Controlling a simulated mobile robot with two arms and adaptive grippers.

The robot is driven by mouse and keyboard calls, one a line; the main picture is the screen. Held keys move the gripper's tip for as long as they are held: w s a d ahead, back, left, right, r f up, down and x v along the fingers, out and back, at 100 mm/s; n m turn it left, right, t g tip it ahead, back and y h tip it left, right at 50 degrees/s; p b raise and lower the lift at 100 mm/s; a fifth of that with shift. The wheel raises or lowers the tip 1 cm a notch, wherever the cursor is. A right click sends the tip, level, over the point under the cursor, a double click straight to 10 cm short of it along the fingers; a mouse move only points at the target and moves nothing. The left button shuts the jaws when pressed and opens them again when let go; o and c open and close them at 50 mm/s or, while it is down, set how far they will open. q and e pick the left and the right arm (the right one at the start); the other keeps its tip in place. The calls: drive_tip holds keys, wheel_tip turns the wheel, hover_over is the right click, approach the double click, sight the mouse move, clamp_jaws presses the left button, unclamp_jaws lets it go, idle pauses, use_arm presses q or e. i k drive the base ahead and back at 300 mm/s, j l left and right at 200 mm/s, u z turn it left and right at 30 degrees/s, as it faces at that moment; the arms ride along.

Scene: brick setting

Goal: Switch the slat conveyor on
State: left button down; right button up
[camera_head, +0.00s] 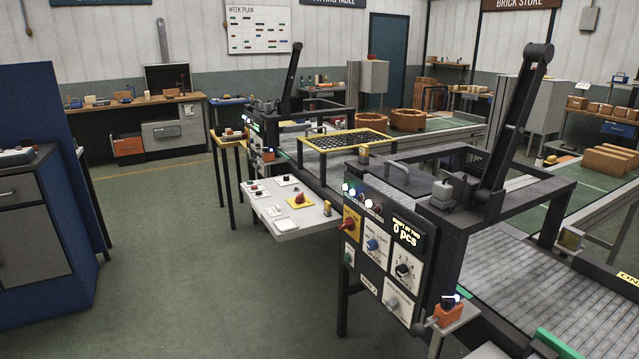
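The slat conveyor (530,275) runs across the right side, its grey slatted surface empty in the visible part. A dark control panel (380,282) stands upright at its near end. It carries a red rotary switch on a yellow plate (350,224), a blue knob (372,245), a black knob (403,269), a pale knob (392,303) and a small green control (348,258). Its display (406,231) reads 0 pcs. Lamps (350,190) on its top edge look lit. The panel's small labels are too small to read. Neither of my grippers is in view.
A sloped white console (285,215) with a red knob on yellow stands left of the panel. A small orange box (447,315) sits on a bracket at the panel's right. A blue cabinet (45,180) stands far left. The green floor between is clear.

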sight(300, 200)
drive_tip(key=i+j+z, duration=0.35)
drive_tip(key=i+j, duration=0.55)
drive_tip(key=i, duration=0.35)
drive_tip(key=i+j+z, duration=0.35)
drive_tip(key=i+j, duration=0.8)
drive_tip(key=j, duration=0.1)
